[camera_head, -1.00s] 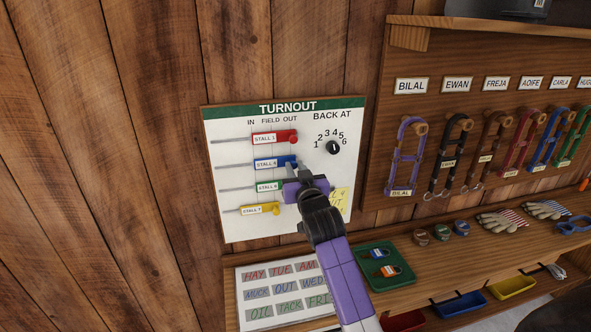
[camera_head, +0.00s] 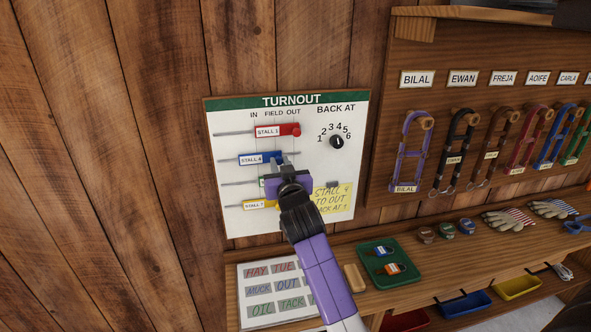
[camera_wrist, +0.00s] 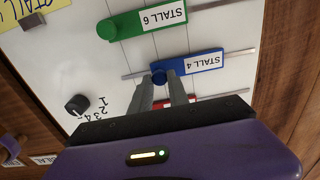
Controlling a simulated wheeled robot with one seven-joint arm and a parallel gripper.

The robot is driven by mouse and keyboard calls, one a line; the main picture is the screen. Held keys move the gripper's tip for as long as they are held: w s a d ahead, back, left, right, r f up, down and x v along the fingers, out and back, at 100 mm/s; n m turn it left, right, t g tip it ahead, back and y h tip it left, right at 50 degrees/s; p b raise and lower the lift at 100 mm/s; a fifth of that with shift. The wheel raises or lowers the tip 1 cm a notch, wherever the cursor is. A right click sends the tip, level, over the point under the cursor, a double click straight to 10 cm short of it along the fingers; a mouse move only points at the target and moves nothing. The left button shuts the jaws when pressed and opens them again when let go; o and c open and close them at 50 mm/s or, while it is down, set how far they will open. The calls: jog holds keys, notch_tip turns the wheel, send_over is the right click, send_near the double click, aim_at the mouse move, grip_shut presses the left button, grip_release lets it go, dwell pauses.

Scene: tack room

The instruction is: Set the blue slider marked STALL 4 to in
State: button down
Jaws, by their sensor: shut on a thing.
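The blue slider marked STALL 4 (camera_head: 250,160) is the second one down on the white TURNOUT board (camera_head: 225,222). Its round blue knob is near the FIELD column, left of the red slider's knob, which is under OUT. My gripper (camera_head: 280,161) is shut on the blue knob and partly covers it. In the wrist view, upside down, the blue slider (camera_wrist: 190,67) shows its knob between the two fingertips (camera_wrist: 162,79). The rail runs free on both sides of the slider.
The red slider STALL 1 (camera_head: 268,131) is just above. A dial (camera_head: 337,142) and a yellow note (camera_head: 332,198) are to the right.

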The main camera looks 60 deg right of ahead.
jog(key=w+a+b, duration=0.1)
jog(key=w, duration=0.1)
jog(key=w+a+b, duration=0.1)
jog(key=w+a, duration=0.1)
jog(key=shift+a+f, duration=0.15)
jog(key=shift+a, duration=0.1)
jog(key=shift+w+a+r+b, duration=0.2)
jog(key=shift+w+a+b, duration=0.15)
jog(key=shift+w, duration=0.05)
jog(key=c, duration=1.3)
grip_release()
jog(key=shift+w, duration=0.1)
jog(key=shift+a, duration=0.1)
jog(key=b, duration=0.2)
send_near(255, 159)
jog(key=v, duration=0.2)
jog(key=shift+a, duration=0.35)
